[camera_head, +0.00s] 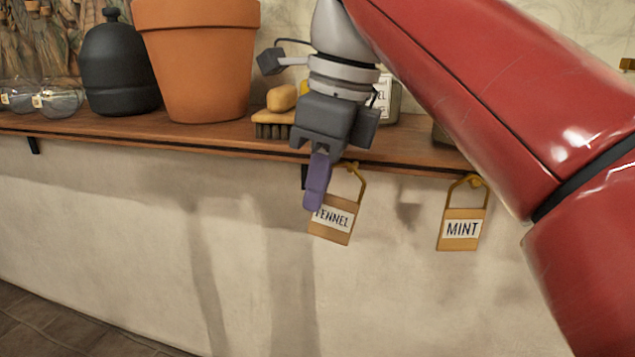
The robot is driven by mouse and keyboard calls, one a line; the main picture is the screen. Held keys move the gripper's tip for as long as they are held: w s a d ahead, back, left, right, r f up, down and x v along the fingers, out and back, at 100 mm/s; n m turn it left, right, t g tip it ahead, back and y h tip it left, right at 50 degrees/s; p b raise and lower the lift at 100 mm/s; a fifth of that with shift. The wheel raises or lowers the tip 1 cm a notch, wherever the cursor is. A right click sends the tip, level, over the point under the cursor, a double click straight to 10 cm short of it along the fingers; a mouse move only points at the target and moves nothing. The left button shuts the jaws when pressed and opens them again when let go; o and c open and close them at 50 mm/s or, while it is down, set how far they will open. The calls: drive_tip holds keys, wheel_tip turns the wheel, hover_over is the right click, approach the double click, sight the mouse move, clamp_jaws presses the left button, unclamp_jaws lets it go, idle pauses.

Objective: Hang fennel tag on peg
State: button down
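The fennel tag (333,227) is a tan tag with a white FENNEL label and a yellow cord loop. It sits tilted below the shelf's front edge. My gripper (317,185), grey with purple fingers, points down at the tag's upper left. It appears shut on that side; a finger covers part of the label and the far finger is hidden. The loop's top is at a small yellowish peg (352,166) on the shelf edge. I cannot tell whether the loop is around the peg or only in front of it.
A mint tag (461,230) hangs upright from another peg to the right. The wooden shelf (60,124) carries a terracotta pot (198,60), a dark bottle (119,65), glass jars (58,98) and a brush (275,117). My red arm covers the right side. The wall below is clear.

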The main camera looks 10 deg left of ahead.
drive_tip(key=shift+w, duration=0.3)
idle(0.4)
drive_tip(key=shift+w+d+f, duration=0.1)
drive_tip(key=shift+w, duration=1.1)
drive_tip(key=shift+w+f, duration=0.1)
drive_tip(key=shift+w, duration=0.1)
drive_tip(key=shift+w+f, duration=0.2)
drive_tip(key=shift+w, duration=0.1)
drive_tip(key=shift+w+f, duration=0.2)
drive_tip(key=shift+f, duration=0.1)
idle(0.5)
idle(0.5)
drive_tip(key=c, duration=1.6)
unclamp_jaws()
drive_tip(key=shift+s+d, duration=0.1)
drive_tip(key=shift+o, duration=0.2)
